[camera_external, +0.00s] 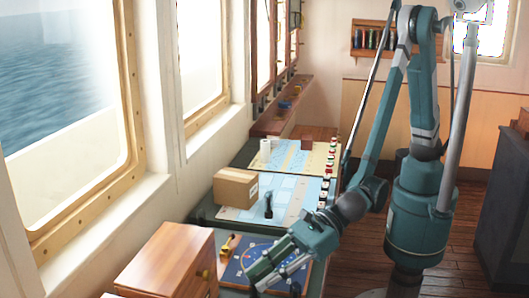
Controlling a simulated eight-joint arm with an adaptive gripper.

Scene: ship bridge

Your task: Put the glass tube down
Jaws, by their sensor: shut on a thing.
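My gripper (262,277) is low over the near part of the console, above the dark blue panel with a round dial (238,264). Its fingers point down and to the left in the picture. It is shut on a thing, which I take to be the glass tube. The tube's outline cannot be made out clearly against the fingers and the panel. I cannot tell whether it touches the panel.
A wooden drawer box (165,262) stands left of the gripper. A brown carton (236,188) and a dark upright lever (268,204) are behind it, by a light blue chart (295,196). Small knobs line the console's right edge. Windows border the left.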

